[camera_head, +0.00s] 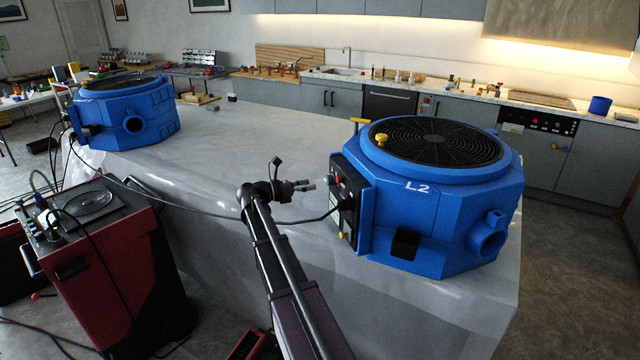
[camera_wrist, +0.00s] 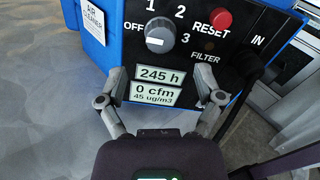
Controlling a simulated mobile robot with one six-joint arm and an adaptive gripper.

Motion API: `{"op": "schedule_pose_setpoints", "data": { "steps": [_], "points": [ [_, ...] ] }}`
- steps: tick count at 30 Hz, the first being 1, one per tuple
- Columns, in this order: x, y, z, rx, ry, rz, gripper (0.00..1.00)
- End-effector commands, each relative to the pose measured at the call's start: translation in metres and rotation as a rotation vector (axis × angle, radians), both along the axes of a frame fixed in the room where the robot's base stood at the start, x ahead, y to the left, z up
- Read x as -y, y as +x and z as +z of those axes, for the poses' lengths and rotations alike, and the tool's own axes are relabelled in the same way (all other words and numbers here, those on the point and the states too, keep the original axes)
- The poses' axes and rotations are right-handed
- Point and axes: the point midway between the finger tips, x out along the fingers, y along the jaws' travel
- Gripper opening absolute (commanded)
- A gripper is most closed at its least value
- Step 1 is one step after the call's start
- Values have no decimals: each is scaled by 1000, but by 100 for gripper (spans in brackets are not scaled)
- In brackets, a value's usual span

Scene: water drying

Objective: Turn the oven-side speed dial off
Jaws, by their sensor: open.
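The speed dial (camera_wrist: 158,35) is a grey round knob on the black control panel (camera_wrist: 225,45) of a blue air cleaner. OFF is printed at its left, 1 and 2 above, 3 at its lower right. A pale mark shows on the knob, but I cannot tell its setting for sure. The display below reads 245 h, 0 cfm and 45 ug/m3. In the head view this air cleaner (camera_head: 435,215), marked L2, is the right one, nearer the oven (camera_head: 537,125). My gripper (camera_head: 306,185) is open and empty, left of its panel. In the wrist view its fingers (camera_wrist: 160,80) are spread below the dial.
A red RESET button (camera_wrist: 221,18) is right of the dial. A second blue air cleaner (camera_head: 125,112) stands at the far left of the grey-covered table (camera_head: 240,130). A dark cable crosses near my gripper to the panel. A red cart (camera_head: 110,250) stands front left.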

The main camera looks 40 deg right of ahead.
Motion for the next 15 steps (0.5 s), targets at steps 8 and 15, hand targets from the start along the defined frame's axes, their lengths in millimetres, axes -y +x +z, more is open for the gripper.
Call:
{"op": "schedule_pose_setpoints", "data": {
  "steps": [8,15],
  "points": [
    [-40,14,0,0,-1,1,85],
    [-56,18,0,0,0,0,85]
  ]
}}
